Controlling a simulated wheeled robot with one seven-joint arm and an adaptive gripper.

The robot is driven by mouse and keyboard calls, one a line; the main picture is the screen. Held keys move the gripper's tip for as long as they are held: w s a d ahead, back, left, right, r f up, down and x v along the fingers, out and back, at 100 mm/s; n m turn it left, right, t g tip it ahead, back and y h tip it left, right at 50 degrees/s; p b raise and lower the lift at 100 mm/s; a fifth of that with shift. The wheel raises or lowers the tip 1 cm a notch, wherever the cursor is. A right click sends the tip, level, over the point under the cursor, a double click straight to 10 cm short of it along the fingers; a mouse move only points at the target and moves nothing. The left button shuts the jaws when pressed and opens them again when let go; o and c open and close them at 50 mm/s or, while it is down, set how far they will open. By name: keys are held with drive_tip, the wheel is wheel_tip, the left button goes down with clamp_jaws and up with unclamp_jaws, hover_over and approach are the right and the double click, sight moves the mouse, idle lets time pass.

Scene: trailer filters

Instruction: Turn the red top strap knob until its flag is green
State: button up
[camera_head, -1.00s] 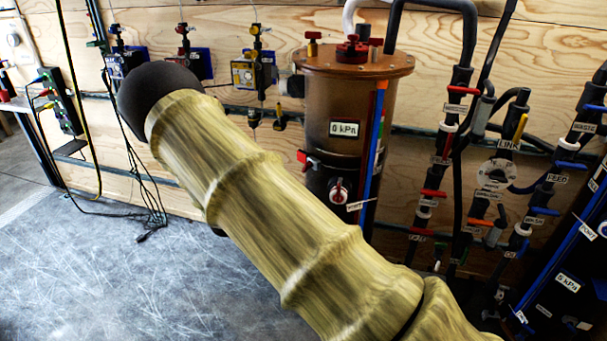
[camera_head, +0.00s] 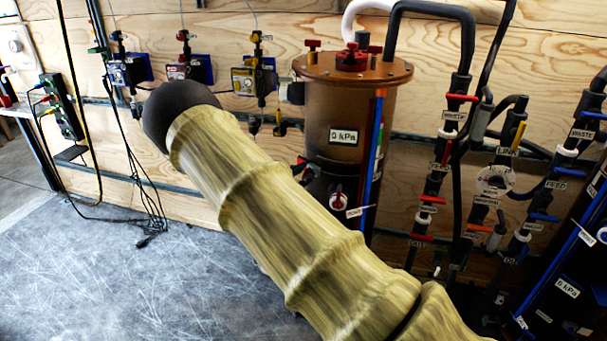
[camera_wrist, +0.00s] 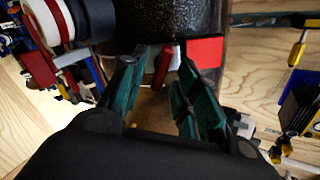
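In the wrist view, a narrow red piece (camera_wrist: 163,64), which looks like the strap knob, shows between my fingertips. A flat red flag (camera_wrist: 205,52) is just right of it, against a dark rounded body (camera_wrist: 185,20). No green flag shows. My gripper (camera_wrist: 174,73) has dark green fingers that stand apart, with the red piece at their tips. I cannot tell whether they touch it. In the head view my arm hides my gripper, and I cannot pick out the strap knob for sure.
A brown canister (camera_head: 345,100) reading 0 kPa stands at the plywood wall. Valved pipes (camera_head: 436,185) and a dark unit (camera_head: 570,270) are to its right. Small pumps (camera_head: 255,78) hang left.

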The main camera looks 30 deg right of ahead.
drive_tip(key=shift+w+d, duration=0.1)
drive_tip(key=shift+d, duration=0.3)
clamp_jaws()
drive_tip(key=shift+f+m+b, duration=0.1)
drive_tip(key=shift+m+b, duration=0.3)
drive_tip(key=shift+b, duration=0.15)
drive_tip(key=shift+f+m+b, duration=0.15)
drive_tip(key=shift+m+b, duration=0.75)
drive_tip(key=shift+b, duration=0.2)
drive_tip(key=shift+m+b, duration=1.55)
drive_tip(key=shift+m, duration=0.05)
